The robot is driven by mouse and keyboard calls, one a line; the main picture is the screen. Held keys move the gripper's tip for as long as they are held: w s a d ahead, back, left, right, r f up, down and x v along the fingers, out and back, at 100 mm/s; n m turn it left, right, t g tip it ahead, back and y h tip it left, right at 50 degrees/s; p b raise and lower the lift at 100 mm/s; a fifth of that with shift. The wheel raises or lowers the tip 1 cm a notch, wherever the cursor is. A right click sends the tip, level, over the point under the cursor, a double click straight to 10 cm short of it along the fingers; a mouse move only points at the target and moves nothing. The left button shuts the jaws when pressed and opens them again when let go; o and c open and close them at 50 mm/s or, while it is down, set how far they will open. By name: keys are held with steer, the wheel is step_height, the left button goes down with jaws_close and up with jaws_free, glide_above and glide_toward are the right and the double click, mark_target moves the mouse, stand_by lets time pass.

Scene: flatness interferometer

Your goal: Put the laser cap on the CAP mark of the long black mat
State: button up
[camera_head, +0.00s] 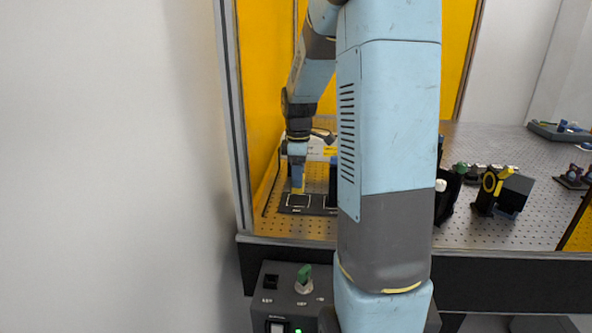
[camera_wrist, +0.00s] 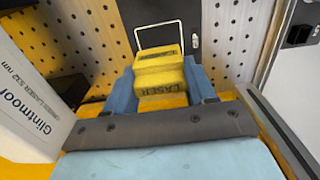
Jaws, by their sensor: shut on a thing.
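My gripper (camera_wrist: 163,85) is shut on the yellow laser cap (camera_wrist: 161,78), which carries dark LASER lettering and sits between the blue fingers. In the head view, my gripper (camera_head: 297,165) holds the cap (camera_head: 298,185) upright above or at the left part of the long black mat (camera_head: 285,208). In the wrist view, a white outlined square on the mat (camera_wrist: 150,9) lies just beyond the cap, which hides its near part. I cannot tell whether the cap touches the mat. The mark's lettering is too small to read.
A white laser housing (camera_wrist: 30,95) with printed lettering stands close on the left in the wrist view. An enclosure edge (camera_wrist: 275,125) runs close on the right. In the head view, black optics mounts (camera_head: 512,195) stand on the perforated table (camera_head: 540,220). My arm hides the middle.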

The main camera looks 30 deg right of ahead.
steer(key=shift+f, duration=1.55)
steer(key=shift+f, duration=0.35)
steer(key=o, duration=0.9)
steer(key=shift+o, duration=0.2)
steer(key=shift+r, duration=3.05)
steer(key=shift+s+r, duration=0.1)
steer(key=shift+r, duration=0.35)
